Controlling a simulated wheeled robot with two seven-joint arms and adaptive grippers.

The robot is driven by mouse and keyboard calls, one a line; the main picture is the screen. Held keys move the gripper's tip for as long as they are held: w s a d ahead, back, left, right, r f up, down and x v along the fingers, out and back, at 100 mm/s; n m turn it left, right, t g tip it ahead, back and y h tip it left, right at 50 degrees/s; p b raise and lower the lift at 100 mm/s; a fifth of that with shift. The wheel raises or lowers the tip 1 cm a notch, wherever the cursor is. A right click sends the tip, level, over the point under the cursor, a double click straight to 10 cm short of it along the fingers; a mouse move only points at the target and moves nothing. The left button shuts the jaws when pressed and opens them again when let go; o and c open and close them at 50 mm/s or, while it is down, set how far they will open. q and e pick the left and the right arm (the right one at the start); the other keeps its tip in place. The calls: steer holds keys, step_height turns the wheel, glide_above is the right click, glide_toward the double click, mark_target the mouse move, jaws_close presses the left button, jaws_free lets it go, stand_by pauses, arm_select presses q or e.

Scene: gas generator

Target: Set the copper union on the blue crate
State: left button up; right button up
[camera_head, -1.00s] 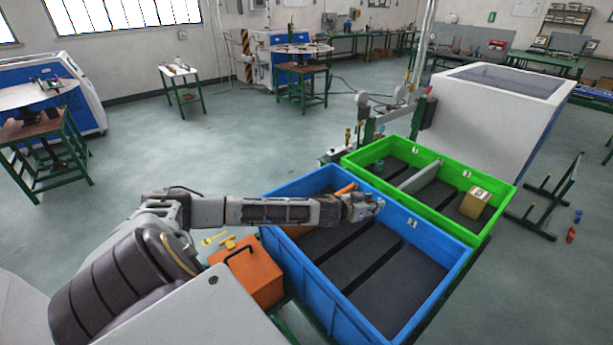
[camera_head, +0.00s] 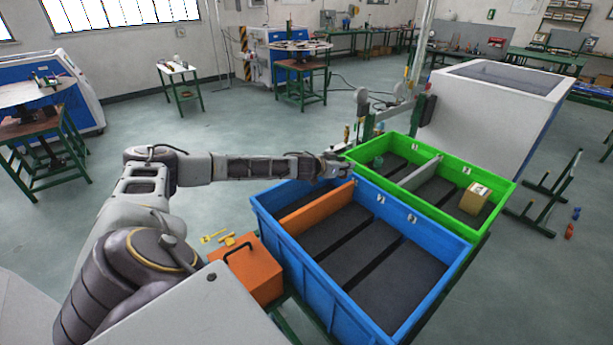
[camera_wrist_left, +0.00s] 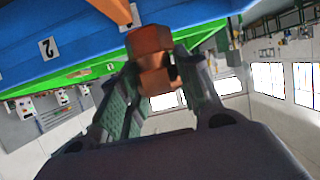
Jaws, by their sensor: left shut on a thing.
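The copper union (camera_wrist_left: 152,58) is a short copper-brown fitting with a hex-shaped part, held between the fingers of my left gripper (camera_wrist_left: 160,85) in the left wrist view. In the head view my left gripper (camera_head: 345,167) is above the far left corner region of the blue crate (camera_head: 418,222); the union cannot be made out there. The blue crate has a dark floor and an orange divider (camera_head: 318,208) near its left end. In the wrist view the blue crate wall (camera_wrist_left: 85,38) shows close beyond the union. My right gripper is not in view.
A green crate (camera_head: 500,196) adjoins the blue one behind and holds a cardboard box (camera_head: 474,199) and a grey divider (camera_head: 420,172). An orange box (camera_head: 250,270) with a handle stands left of the blue crate. A white machine (camera_head: 495,110) stands behind.

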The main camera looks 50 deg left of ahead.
arm_select(q)
steer(key=shift+a+r, duration=0.2)
steer(key=shift+a, duration=0.35)
steer(key=shift+s+a+f, duration=0.35)
steer(key=shift+a+f, duration=0.1)
steer(key=shift+a, duration=0.25)
steer(key=shift+s+a+f, duration=0.35)
steer(key=shift+a+f, duration=0.15)
steer(key=shift+a, duration=0.15)
steer(key=shift+s+a+f, duration=0.35)
steer(key=shift+a+f, duration=0.1)
steer(key=shift+a, duration=0.25)
